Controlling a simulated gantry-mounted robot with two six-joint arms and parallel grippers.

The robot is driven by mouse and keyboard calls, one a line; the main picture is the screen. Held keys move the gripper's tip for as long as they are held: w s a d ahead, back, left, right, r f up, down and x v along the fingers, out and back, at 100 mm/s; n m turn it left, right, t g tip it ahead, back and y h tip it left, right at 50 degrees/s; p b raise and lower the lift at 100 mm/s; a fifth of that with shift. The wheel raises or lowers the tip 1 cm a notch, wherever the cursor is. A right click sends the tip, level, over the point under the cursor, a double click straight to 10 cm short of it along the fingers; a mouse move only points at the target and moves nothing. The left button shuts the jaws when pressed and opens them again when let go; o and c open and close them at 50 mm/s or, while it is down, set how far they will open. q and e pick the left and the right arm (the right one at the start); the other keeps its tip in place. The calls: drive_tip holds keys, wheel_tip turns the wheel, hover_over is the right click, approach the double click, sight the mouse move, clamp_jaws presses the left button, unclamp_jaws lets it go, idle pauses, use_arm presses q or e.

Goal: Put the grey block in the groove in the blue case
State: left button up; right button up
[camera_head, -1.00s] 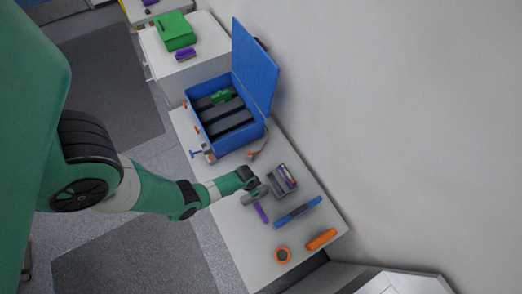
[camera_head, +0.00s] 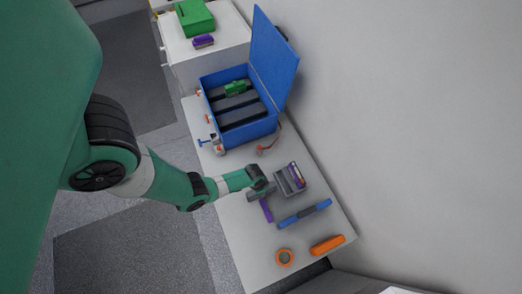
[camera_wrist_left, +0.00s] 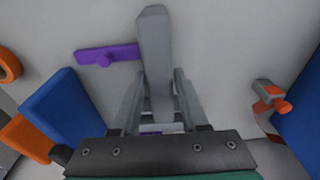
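The grey block (camera_wrist_left: 155,50) is a long bar between the two fingers of my left gripper (camera_wrist_left: 158,85) in the left wrist view. The fingers flank it closely, and I cannot tell whether they touch it. In the head view my left gripper (camera_head: 262,186) is low over the front table, beside a grey holder. The blue case (camera_head: 246,138) stands open farther back on the same table, with its lid (camera_head: 273,65) raised. Dark grey bars (camera_head: 240,104) with grooves between them lie inside, with a green piece (camera_head: 237,87) at the back. My right gripper is out of view.
The grey holder (camera_head: 282,184) has a purple item in it. A purple tool (camera_wrist_left: 95,52), a blue tool (camera_head: 290,220), an orange ring (camera_head: 285,257) and an orange tool (camera_head: 327,245) lie nearby. Small clamps (camera_head: 212,142) line the case's left side. A wall bounds the right.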

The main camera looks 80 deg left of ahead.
use_arm(q)
clamp_jaws()
drive_tip(key=shift+r, duration=0.15)
